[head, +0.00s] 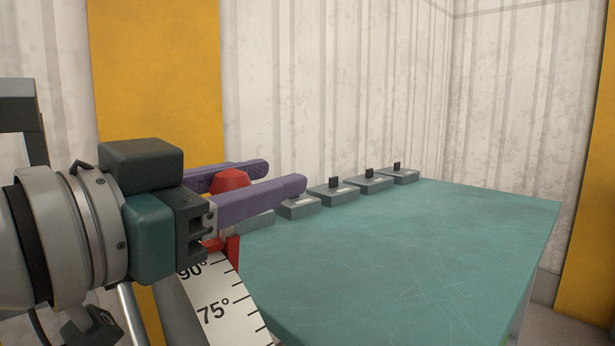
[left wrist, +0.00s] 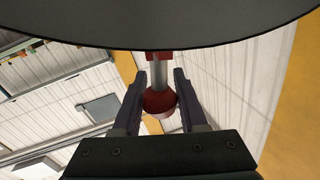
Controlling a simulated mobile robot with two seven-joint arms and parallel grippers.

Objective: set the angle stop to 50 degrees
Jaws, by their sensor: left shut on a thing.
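The angle stop shows a white scale (head: 222,302) with black marks, 90° and 75° readable; lower values are out of the picture. A red pointer (head: 233,248) stands at the upper end of the scale, near the 90° mark; its exact reading is partly hidden by my gripper. A red knob (head: 231,180) sits above it. My left gripper (head: 281,175) is shut on this knob, with one purple finger on each side. The left wrist view shows the red knob (left wrist: 160,103) on a grey rod between the fingers. My right gripper is not in view.
A green table (head: 400,255) extends to the right, its top mostly clear. Several grey blocks with black tabs, such as this block (head: 334,194), line its far edge. A yellow post (head: 155,80) and a pale corrugated wall (head: 340,90) stand behind.

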